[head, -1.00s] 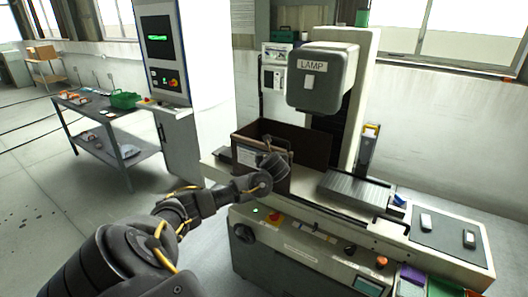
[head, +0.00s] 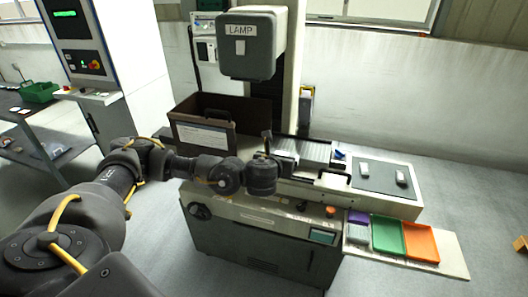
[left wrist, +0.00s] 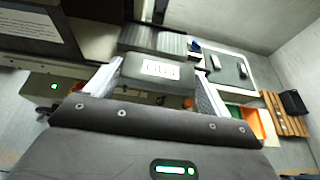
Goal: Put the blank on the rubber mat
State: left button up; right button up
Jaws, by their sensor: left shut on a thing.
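The blank (left wrist: 150,68), a grey block with a white label, sits between the fingers of my left gripper (left wrist: 155,82) in the left wrist view. The gripper is shut on it. In the head view my left gripper (head: 265,168) is over the front of the machine bed, left of the mat, and hides the blank. The rubber mat (head: 383,181) is a dark grey sheet on the right end of the bed; it also shows in the left wrist view (left wrist: 229,74). My right gripper is not in view.
A brown open box (head: 203,136) with a label stands left of my gripper. The lamp head (head: 249,45) hangs above the bed. A ribbed grey block (head: 302,149) lies between gripper and mat. Green (head: 388,236) and orange (head: 421,243) trays stand in front of the mat.

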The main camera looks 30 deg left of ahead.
pick_arm(q)
jog(key=s+d+m+h+b, duration=0.2)
jog(key=s+d+h+b, duration=0.15)
jog(key=d, duration=0.45)
jog(key=s+d+f+m+b, duration=0.1)
jog(key=s+d+f+b, duration=0.1)
jog(key=f+b, duration=0.6)
jog(key=shift+s+t+b, duration=0.4)
jog(key=shift+s+b, duration=0.35)
jog(key=shift+b, duration=0.3)
jog(key=shift+r, duration=0.1)
